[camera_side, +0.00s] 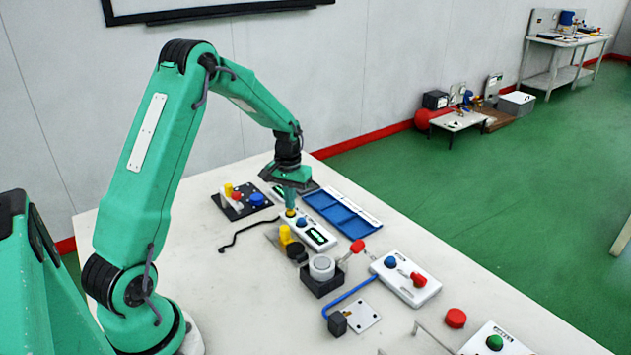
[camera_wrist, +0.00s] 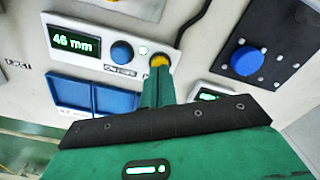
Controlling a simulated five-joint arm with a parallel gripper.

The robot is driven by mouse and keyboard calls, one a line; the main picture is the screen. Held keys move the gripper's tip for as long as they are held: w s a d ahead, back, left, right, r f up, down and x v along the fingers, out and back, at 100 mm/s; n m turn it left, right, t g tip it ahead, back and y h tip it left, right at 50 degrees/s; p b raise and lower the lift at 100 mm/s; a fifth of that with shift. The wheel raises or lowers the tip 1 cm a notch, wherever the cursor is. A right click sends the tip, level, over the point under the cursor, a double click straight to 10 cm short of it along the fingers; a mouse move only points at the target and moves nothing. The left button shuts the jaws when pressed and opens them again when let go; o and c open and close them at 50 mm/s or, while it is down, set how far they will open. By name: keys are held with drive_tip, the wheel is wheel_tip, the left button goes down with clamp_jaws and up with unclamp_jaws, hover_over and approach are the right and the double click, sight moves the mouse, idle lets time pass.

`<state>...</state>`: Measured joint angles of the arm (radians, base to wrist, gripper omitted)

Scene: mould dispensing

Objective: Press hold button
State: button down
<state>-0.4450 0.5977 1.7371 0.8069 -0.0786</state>
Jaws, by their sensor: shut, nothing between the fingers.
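A white gauge box (camera_side: 309,232) stands on the table, and its display (camera_wrist: 75,40) reads 46 mm in the wrist view. I cannot tell whether the button is pressed in.
A blue tray (camera_side: 341,213) lies right beside the gauge box. A black panel with coloured buttons (camera_side: 240,201) stands to the left.

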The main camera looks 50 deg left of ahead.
drive_tip(key=shift+f, duration=0.45)
drive_tip(key=shift+r, duration=0.1)
idle(0.5)
wheel_tip(320, 180, up, 11)
idle(1.6)
idle(0.4)
drive_tip(key=s+d+r+m+t, duration=0.3)
drive_tip(key=s+d+r, duration=0.5)
drive_tip(key=d+r, duration=0.3)
drive_tip(key=s+d+m+t, duration=0.2)
drive_tip(key=s+d+m, duration=0.1)
drive_tip(key=s+d, duration=0.6)
drive_tip(key=s, duration=0.4)
drive_tip(key=shift+d+f+t, duration=0.15)
drive_tip(key=shift+d+t, duration=0.15)
drive_tip(key=shift+d, duration=0.05)
